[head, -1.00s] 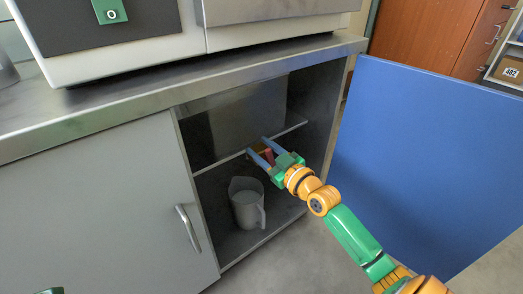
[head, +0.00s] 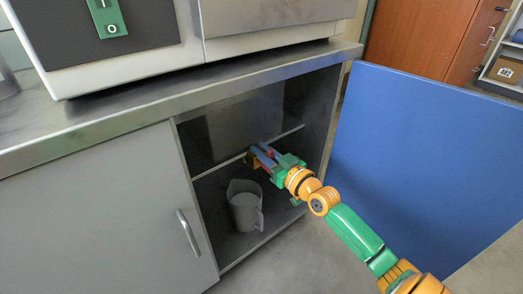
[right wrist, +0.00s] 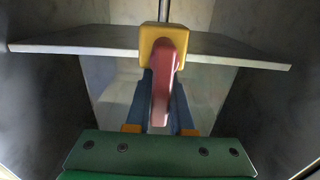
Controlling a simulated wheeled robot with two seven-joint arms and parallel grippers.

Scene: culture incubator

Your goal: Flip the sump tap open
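The sump tap has a yellow body (right wrist: 164,33) and a red lever (right wrist: 163,82). In the right wrist view the lever points from the body toward the camera, on a thin vertical pipe. In the head view the tap is small and partly hidden by my right gripper (head: 262,155), inside the open cabinet by the shelf edge. The gripper's blue-grey fingers lie close along both sides of the lever and look shut on it. Their exact contact is partly hidden by the lever. My left gripper is not in view.
A grey jug (head: 245,208) stands on the cabinet floor below the tap. A shelf (right wrist: 90,40) crosses behind the tap. The blue door (head: 425,150) stands open at right; the grey left door (head: 100,210) is shut. A worktop (head: 150,105) overhangs the opening.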

